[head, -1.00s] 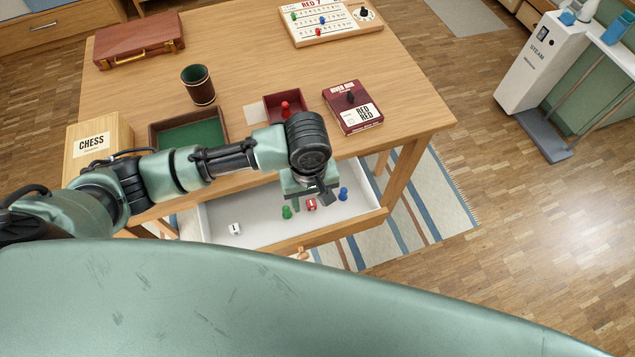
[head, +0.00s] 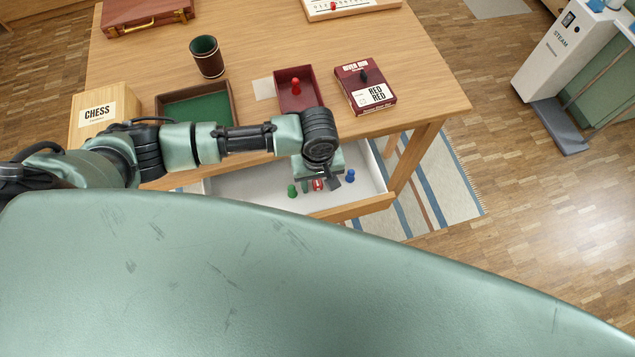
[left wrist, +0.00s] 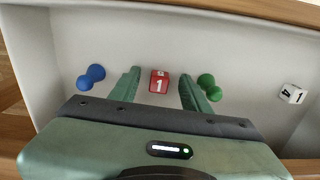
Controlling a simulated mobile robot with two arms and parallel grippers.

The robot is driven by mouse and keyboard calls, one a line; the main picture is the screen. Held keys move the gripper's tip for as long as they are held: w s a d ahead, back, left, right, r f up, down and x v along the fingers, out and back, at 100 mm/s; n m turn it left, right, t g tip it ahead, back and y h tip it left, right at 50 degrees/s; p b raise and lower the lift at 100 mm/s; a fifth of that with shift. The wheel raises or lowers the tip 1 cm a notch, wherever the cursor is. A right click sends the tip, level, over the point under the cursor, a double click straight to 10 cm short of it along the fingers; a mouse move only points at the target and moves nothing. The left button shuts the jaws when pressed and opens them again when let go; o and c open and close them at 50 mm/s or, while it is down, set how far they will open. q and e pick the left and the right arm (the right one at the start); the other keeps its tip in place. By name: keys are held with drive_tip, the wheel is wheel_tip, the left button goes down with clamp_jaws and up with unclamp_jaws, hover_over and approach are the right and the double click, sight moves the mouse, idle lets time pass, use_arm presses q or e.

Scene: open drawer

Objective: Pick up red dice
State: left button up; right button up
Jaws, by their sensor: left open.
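The red dice (left wrist: 159,82) lies on the white floor of the open drawer, showing a white 1 on top. In the left wrist view it sits between the two green fingers of my left gripper (left wrist: 159,88), with a gap on each side. In the head view the red dice (head: 318,185) shows just below my left gripper (head: 319,182), partly hidden by it. The left gripper is open and points down into the drawer. My right gripper is not in view.
A blue pawn (left wrist: 91,77) and a green pawn (left wrist: 209,87) lie either side of the fingers. A white dice (left wrist: 293,93) lies farther right. The drawer's front wall (head: 355,206) and the table (head: 300,50) bound the space. Boxes stand on the table.

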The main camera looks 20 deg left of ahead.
use_arm(q)
clamp_jaws()
